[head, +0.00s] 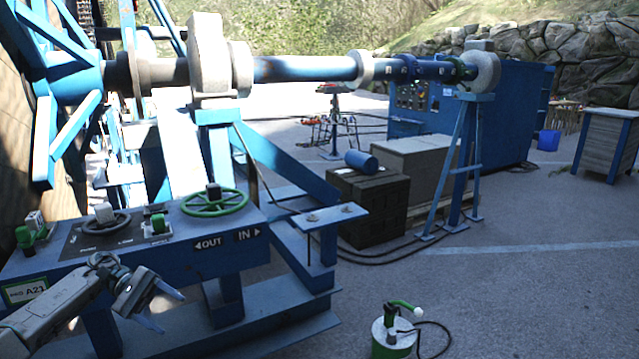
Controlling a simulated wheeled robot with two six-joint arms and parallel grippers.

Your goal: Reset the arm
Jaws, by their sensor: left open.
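My left gripper (160,307) hangs in front of the blue control console (215,238) in the head view, at the end of my grey left arm coming in from the lower left. My right gripper is not in view.
A blue shaft (305,69) spans above the console to a blue stand (465,160). A green and white canister (394,334) with a hose stands on the ground at the lower right. A dark crate (369,207) stands behind. Open pavement lies to the right.

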